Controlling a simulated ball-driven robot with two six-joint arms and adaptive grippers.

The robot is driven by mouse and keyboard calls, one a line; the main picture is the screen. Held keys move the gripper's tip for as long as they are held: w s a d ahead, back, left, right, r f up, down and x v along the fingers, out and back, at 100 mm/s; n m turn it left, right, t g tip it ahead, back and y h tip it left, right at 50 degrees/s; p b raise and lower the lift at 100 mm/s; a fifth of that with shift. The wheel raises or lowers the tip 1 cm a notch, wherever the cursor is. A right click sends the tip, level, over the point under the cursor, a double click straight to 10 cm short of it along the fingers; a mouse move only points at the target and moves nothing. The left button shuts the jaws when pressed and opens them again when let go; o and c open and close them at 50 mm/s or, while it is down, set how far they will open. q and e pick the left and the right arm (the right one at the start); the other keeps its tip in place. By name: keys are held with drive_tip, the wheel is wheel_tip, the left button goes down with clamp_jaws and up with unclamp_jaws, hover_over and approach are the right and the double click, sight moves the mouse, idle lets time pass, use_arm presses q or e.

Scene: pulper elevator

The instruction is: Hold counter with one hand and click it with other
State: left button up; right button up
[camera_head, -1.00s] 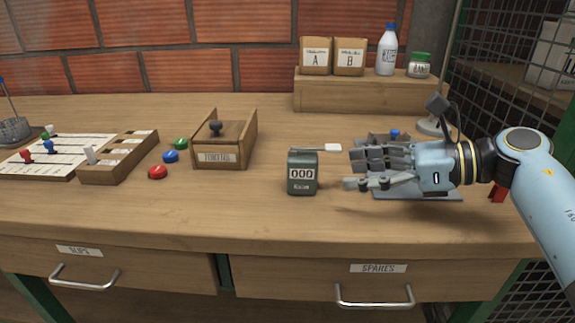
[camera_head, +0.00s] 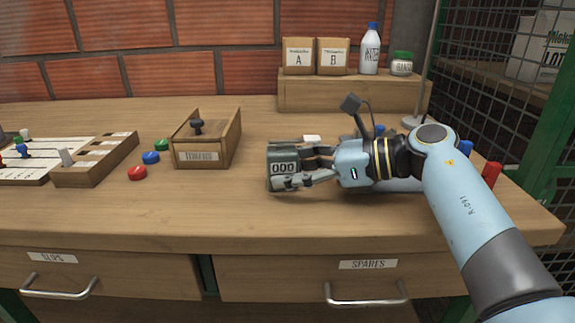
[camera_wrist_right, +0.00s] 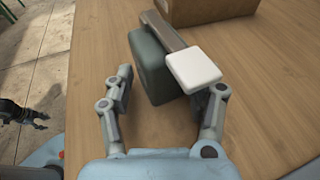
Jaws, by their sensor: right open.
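The counter (camera_head: 283,168) is a dark green block reading 000, upright on the bench. In the right wrist view the counter (camera_wrist_right: 150,68) lies between the fingers, with its lever (camera_wrist_right: 165,30) ending in a white pad (camera_wrist_right: 193,68). The white pad also shows above the fingers in the head view (camera_head: 312,138). My right gripper (camera_head: 310,167) is open, its fingers around the counter from the right side. A gap shows between the left finger and the counter in the wrist view. A dark gripper at the left edge of the wrist view, likely my left one (camera_wrist_right: 22,115), is away from the bench.
A wooden box with a knob (camera_head: 205,145) stands left of the counter. Red, blue and green buttons (camera_head: 150,157) and a slotted wooden tray (camera_head: 95,160) lie farther left. A shelf with boxes and bottles (camera_head: 350,92) is behind. The front bench area is clear.

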drive_tip(key=shift+c, duration=0.3)
drive_tip(key=c, duration=0.6)
drive_tip(key=shift+c, duration=0.2)
use_arm(q)
clamp_jaws()
idle(0.7)
